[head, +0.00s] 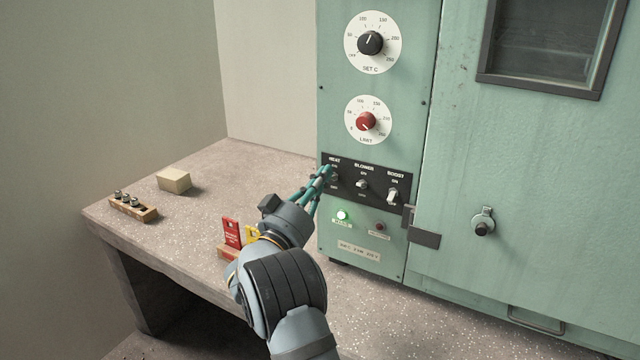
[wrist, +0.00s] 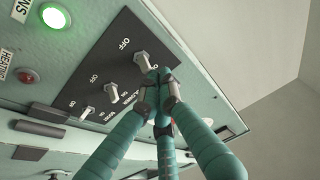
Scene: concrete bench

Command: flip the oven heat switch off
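The heat switch is the leftmost toggle on the black panel of the green oven, under the HEAT label. In the head view my fingers cover most of it. In the wrist view the heat switch (wrist: 143,59) shows beside its OFF label, its lever seeming to lean away from OFF, toward my fingertips. My gripper (head: 326,171) is at the panel's left end, its teal fingers drawn together. In the wrist view the gripper's tips (wrist: 158,78) meet right at the lever's end. I cannot tell whether they touch it. Nothing shows held between them.
The blower switch (head: 361,184) and boost switch (head: 392,195) sit just right. Below, a green lamp (head: 342,215) is lit and a red lamp (head: 380,226) looks dark. A door latch (head: 424,232) juts out nearby. A red tag (head: 231,232) and block (head: 174,180) are on the bench.

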